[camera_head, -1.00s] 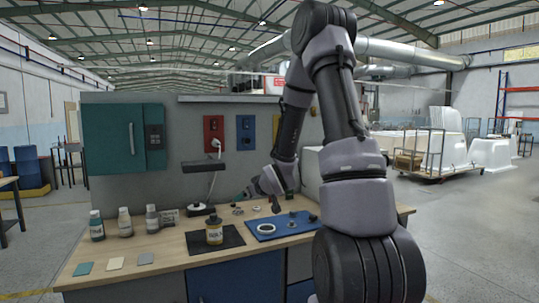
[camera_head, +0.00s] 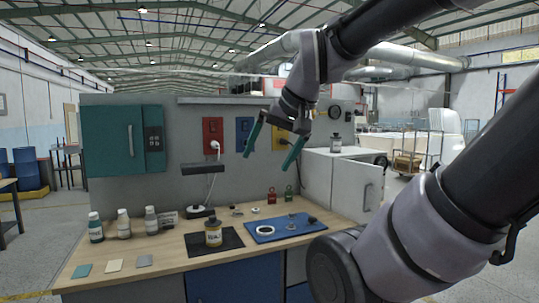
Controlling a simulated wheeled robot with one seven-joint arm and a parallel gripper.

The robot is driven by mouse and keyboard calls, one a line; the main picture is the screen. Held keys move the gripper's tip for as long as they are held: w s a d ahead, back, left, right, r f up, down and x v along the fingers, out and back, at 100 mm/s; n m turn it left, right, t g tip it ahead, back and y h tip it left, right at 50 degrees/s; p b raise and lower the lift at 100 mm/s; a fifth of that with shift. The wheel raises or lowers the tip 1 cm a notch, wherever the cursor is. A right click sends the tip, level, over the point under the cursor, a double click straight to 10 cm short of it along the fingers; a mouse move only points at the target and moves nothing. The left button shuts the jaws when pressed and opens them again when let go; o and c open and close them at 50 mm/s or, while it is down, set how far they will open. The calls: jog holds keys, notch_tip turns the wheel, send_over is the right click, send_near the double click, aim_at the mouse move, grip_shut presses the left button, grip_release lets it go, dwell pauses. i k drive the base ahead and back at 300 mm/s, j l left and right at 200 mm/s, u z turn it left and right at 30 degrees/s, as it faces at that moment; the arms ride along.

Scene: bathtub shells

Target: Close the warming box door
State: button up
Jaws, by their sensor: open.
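A white box (camera_head: 317,182) stands at the right end of the workbench. Its door (camera_head: 348,188) is a white panel with an upright handle (camera_head: 368,196) near its right edge. The door looks swung out from the box, but I cannot tell how far. My gripper (camera_head: 271,154) is open and empty, with its two green fingers spread wide and pointing down. It hangs in the air left of the box and higher than its top, in front of the back panel. My arm hides part of the area right of the box.
A jar (camera_head: 335,144) stands on the box. Several bottles stand at left. A teal cabinet (camera_head: 112,140) hangs shut on the back panel.

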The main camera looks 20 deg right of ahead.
aim_at(357, 186)
jog(key=z, duration=1.25)
jog(key=i+j, duration=0.7)
